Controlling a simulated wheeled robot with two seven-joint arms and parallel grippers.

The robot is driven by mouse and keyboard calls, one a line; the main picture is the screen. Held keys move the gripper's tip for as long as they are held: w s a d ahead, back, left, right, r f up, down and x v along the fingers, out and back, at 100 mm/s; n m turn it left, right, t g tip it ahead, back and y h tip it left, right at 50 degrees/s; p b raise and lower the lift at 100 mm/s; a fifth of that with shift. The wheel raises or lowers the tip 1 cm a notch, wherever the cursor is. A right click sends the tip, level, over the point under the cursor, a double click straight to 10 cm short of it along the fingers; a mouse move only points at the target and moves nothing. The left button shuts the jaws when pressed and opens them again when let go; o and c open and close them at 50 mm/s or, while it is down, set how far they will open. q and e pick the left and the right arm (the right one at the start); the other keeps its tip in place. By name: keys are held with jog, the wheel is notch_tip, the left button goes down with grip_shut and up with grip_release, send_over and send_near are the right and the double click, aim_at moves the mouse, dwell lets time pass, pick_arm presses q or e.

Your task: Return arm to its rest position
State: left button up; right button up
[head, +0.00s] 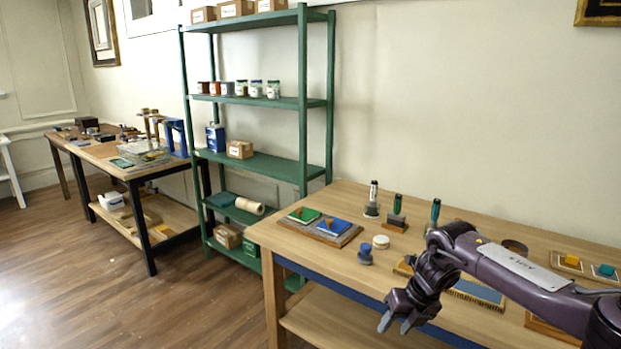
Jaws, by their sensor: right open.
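My right arm comes in from the right over the wooden table (390,229). My right gripper (394,326) hangs in front of the table's front edge, pointing down. Its two grey fingertips are apart and nothing shows between them. My left gripper is not in this view.
A tray with green and blue pads (333,226), a blue-grey knob (365,254), a white round piece (381,242) and upright handled tools (396,213) stand on the table. My arm partly hides a blue mat (476,292). A green shelf (303,104) stands behind left. Floor at left is clear.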

jog(key=s+a+f+m+t+y, duration=0.1)
jog(key=a+f+m+y, duration=0.1)
jog(key=a+f+m, duration=0.35)
jog(key=s+a+f+m+y, duration=0.2)
jog(key=a+f, duration=0.5)
jog(key=f, duration=0.3)
jog(key=s+f+m+t, duration=0.1)
jog(key=s+f+m, duration=0.45)
jog(key=f, duration=0.35)
jog(key=s+f+m+t, duration=0.1)
jog(key=s+f+m, duration=0.4)
jog(key=f, duration=0.4)
jog(key=s+d+f+m+h, duration=0.2)
jog(key=s+d+f+m, duration=0.25)
jog(key=s+f, duration=0.4)
jog(key=s+d+f+m+h, duration=0.2)
jog(key=s+d+f+m, duration=0.3)
jog(key=s, duration=0.6)
jog(key=s+d+f+m+g+h, duration=0.1)
jog(key=s+d+f+m, duration=0.1)
jog(key=s, duration=0.5)
jog(key=s+d+f+m+g+h, duration=0.1)
jog(key=s+d+f+m, duration=0.1)
jog(key=s, duration=0.5)
jog(key=s+d+f+m+g+h, duration=0.1)
jog(key=s+d+f+m, duration=0.1)
jog(key=s, duration=0.6)
jog(key=shift+d+m+g, duration=0.2)
jog(key=shift+m+g, duration=0.2)
jog(key=shift+m, duration=0.45)
